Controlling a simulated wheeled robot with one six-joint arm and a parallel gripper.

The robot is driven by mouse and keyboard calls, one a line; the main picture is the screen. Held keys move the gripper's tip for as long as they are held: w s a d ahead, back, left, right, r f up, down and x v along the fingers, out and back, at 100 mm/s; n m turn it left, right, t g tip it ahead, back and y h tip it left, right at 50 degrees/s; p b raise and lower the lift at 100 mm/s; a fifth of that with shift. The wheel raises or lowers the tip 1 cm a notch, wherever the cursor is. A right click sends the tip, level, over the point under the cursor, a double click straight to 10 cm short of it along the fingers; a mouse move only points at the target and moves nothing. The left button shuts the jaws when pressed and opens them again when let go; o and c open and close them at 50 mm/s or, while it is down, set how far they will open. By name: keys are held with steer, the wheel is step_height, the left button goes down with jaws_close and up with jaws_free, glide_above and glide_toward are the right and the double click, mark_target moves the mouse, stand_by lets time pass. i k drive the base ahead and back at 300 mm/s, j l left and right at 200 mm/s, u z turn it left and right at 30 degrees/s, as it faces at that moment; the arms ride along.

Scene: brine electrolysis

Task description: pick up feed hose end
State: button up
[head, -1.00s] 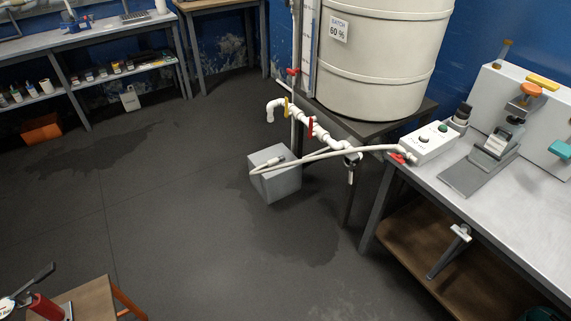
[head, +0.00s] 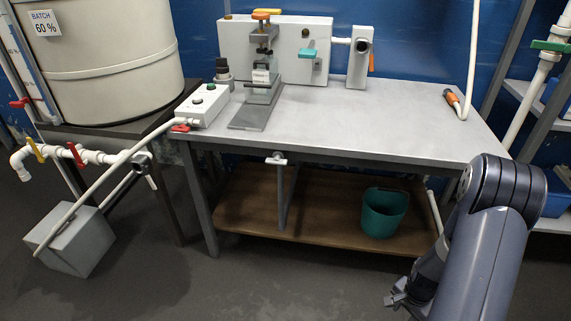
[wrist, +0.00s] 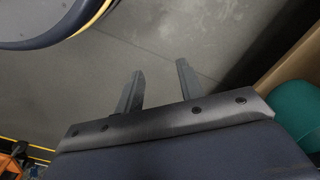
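A white hose (head: 466,70) hangs down at the back right of the bench, and its orange-and-grey end (head: 453,97) lies on the bench top. Another white hose (head: 100,182) runs from near the control box (head: 203,105) down over the grey block (head: 75,240) on the floor. I cannot tell from the pictures which one is the feed hose. My gripper (head: 396,298) is low in front of the bench, well away from both hoses. In the wrist view, my gripper (wrist: 160,68) has its two fingers apart with nothing between them, over bare floor.
The grey bench (head: 340,122) carries a white apparatus (head: 235,45) and a press stand (head: 262,95). A teal bucket (head: 384,212) stands on its lower shelf. A tank (head: 110,50) and white pipes with valves are at left. Shelving (head: 540,100) is at right.

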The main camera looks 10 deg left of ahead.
mark_target(73, 218)
steer(key=j+u, duration=0.35)
steer(key=i+j+u, duration=0.15)
steer(key=u, duration=0.2)
steer(key=i+j+u, duration=0.1)
steer(key=j+u, duration=0.15)
steer(key=u, duration=0.15)
steer(key=i+j+u, duration=0.3)
steer(key=i+j, duration=0.35)
steer(key=i+j+u, duration=0.25)
steer(key=i+j, duration=0.9)
steer(key=i, duration=0.2)
steer(key=i+j, duration=0.45)
steer(key=i, duration=0.2)
